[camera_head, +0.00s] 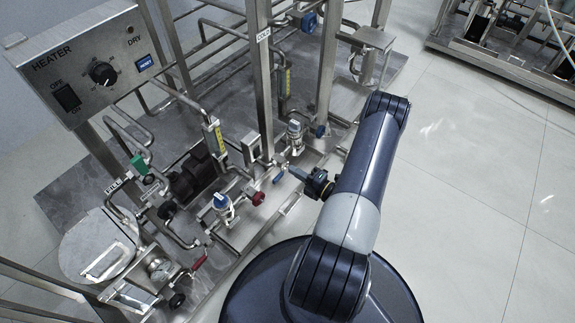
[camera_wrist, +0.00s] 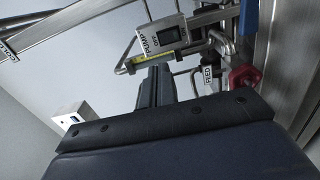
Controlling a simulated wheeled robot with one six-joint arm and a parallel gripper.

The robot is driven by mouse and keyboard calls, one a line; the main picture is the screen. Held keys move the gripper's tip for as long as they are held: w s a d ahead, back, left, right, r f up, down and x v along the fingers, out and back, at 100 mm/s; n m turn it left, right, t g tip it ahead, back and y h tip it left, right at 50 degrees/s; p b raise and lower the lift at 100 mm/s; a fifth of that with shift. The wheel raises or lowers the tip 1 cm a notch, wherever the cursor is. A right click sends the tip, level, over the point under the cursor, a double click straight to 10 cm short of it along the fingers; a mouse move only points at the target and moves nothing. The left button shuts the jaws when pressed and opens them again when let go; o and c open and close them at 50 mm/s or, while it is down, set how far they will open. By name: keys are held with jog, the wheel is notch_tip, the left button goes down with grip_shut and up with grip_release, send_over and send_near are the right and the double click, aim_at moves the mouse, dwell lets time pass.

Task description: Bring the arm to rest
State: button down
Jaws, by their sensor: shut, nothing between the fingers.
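My arm reaches up from my round dark base and bends back down toward the skid in the head view. My gripper (camera_head: 295,172) is at its end, beside the skid's front pipework, pointing left. Its fingers are small there, close to a blue-handled part; I cannot tell if they touch it. In the wrist view my gripper (camera_wrist: 154,88) shows as dark fingers held together beyond the wide dark body. Nothing is seen between them.
The steel skid (camera_head: 225,240) carries pipes, valves and a red knob (camera_head: 258,198). A heater panel (camera_head: 85,65) stands at upper left. A pump switch box (camera_wrist: 165,38) and red knob (camera_wrist: 243,79) show in the wrist view. Open floor (camera_head: 480,190) lies to the right.

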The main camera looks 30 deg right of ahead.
jog(key=shift+s, duration=0.25)
jog(key=shift+w, duration=0.1)
